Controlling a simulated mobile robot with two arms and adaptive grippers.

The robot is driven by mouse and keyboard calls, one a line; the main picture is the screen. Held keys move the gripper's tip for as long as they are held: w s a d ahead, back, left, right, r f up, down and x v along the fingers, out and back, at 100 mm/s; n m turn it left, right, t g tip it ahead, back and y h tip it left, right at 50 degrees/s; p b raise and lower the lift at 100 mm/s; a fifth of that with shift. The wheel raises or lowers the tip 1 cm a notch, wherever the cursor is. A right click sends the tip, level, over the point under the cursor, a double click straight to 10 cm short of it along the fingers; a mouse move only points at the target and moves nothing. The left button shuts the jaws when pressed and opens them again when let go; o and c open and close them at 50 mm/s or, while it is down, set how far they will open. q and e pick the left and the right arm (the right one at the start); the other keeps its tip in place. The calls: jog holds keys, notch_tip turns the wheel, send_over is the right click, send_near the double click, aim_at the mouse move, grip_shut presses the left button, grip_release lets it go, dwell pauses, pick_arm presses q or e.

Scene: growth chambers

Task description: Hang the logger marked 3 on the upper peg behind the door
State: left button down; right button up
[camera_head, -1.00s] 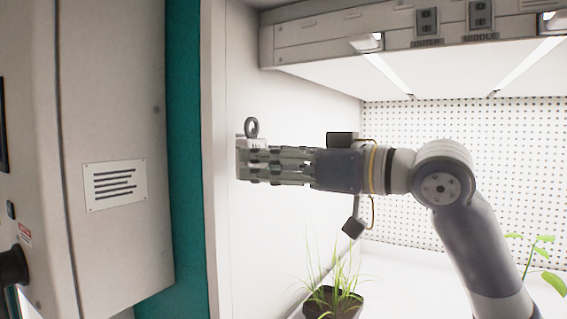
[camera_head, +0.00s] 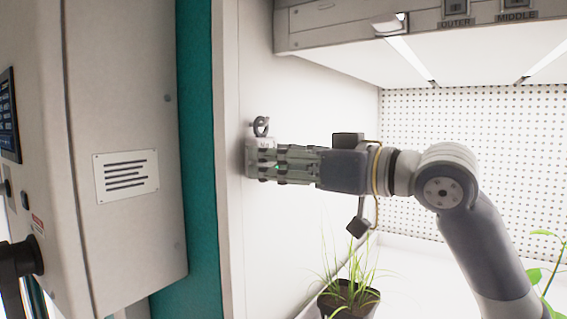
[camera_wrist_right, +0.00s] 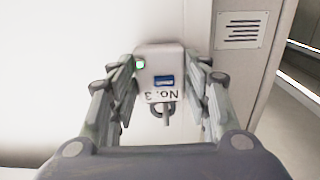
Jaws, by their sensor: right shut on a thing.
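The logger marked No. 3 (camera_wrist_right: 158,68) is a small pale box with a blue screen, a green light and a ring (camera_wrist_right: 163,108). My right gripper (camera_head: 268,164) is shut on the logger (camera_head: 253,144) beside the chamber's pale side wall. The logger's ring (camera_head: 261,126) stands up above the box. A short stub, seemingly a peg (camera_head: 252,124), shows at the ring; I cannot tell whether it passes through. In the right wrist view a pale bar crosses the ring. No other peg can be made out. My left gripper is out of view.
The open door's teal edge (camera_head: 200,160) and a grey panel with a label plate (camera_head: 127,175) stand at the left. A lamp housing (camera_head: 355,28) hangs above. A potted grass plant (camera_head: 347,297) stands below my right arm, and a leafy plant (camera_head: 545,268) at the right.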

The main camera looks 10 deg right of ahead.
jog(key=o, duration=1.3)
jog(key=shift+c, duration=0.2)
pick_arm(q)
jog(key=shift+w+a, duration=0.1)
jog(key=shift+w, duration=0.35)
pick_arm(e)
jog(key=v, duration=1.2)
jog(key=shift+d, duration=0.15)
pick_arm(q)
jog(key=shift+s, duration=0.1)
pick_arm(e)
jog(key=shift+f, duration=0.1)
